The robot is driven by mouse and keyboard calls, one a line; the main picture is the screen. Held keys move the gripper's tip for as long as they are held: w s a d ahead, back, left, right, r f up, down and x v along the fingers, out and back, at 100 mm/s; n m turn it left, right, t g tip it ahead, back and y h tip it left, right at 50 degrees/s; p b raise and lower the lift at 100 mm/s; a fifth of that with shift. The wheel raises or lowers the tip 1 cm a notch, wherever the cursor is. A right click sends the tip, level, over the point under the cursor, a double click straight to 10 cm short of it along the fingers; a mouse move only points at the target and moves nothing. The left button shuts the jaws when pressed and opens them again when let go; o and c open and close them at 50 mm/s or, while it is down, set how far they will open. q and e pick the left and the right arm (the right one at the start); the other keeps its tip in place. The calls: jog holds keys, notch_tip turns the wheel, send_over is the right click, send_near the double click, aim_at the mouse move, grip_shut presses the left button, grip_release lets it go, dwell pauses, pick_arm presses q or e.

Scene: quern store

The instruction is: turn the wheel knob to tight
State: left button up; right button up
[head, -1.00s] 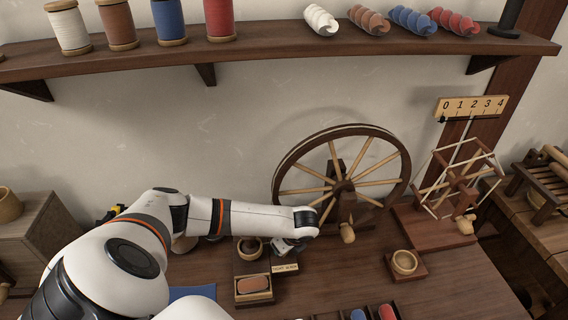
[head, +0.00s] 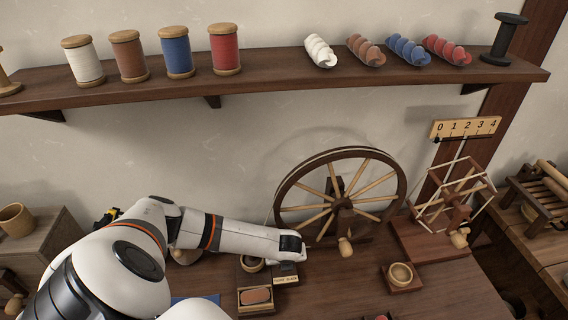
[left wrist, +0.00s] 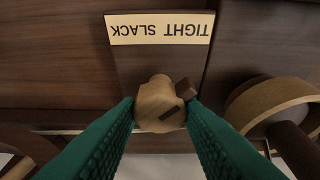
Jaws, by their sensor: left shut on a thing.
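The wooden wheel knob (left wrist: 157,103) is between the green fingers of my left gripper (left wrist: 160,114) in the left wrist view. The gripper is shut on it. A dark slanted mark runs across the knob's face, and a small dark block (left wrist: 185,89) shows at its upper right edge. The label (left wrist: 160,28) reads TIGHT SLACK upside down, with TIGHT on the right and SLACK on the left. In the head view the label (head: 285,280) sits left of the spinning wheel (head: 342,205). There my left arm's end hides the knob and the fingers. My right gripper is not in view.
A round wooden cup (left wrist: 270,103) stands close to the right of the gripper in the left wrist view. In the head view, a small bowl (head: 401,275) and a skein winder (head: 445,235) stand to the right. The shelf (head: 270,86) with spools crosses above.

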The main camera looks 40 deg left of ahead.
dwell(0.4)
pick_arm(q)
jog(key=o, duration=1)
jog(key=v, duration=1.2)
